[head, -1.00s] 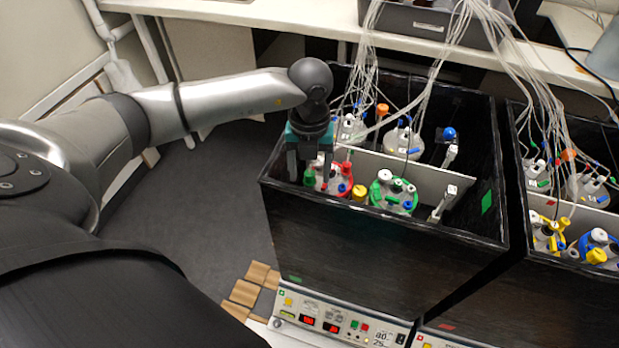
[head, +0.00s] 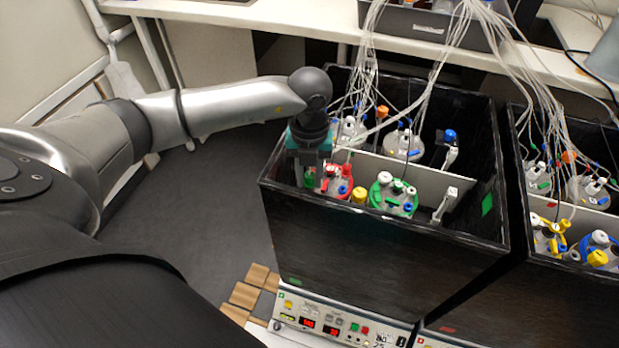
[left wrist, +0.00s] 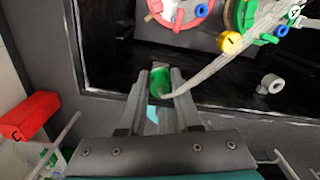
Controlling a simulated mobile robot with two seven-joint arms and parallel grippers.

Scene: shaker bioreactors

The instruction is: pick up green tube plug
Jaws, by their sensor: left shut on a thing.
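My left gripper (left wrist: 160,88) is shut on the green tube plug (left wrist: 160,82), which sits between its fingertips in the left wrist view. A pale tube runs up and right from the plug. In the head view the left gripper (head: 308,182) is at the near left corner of the black box, with the green plug (head: 309,177) showing between its fingers. The red-ringed vessel (head: 338,184) is just right of the gripper; it also shows in the left wrist view (left wrist: 180,20). My right gripper is not in view.
The black box (head: 380,250) has a divider and holds several vessels, including a green-ringed one (head: 393,196). Many thin tubes hang from above. A second black box (head: 560,310) stands at the right.

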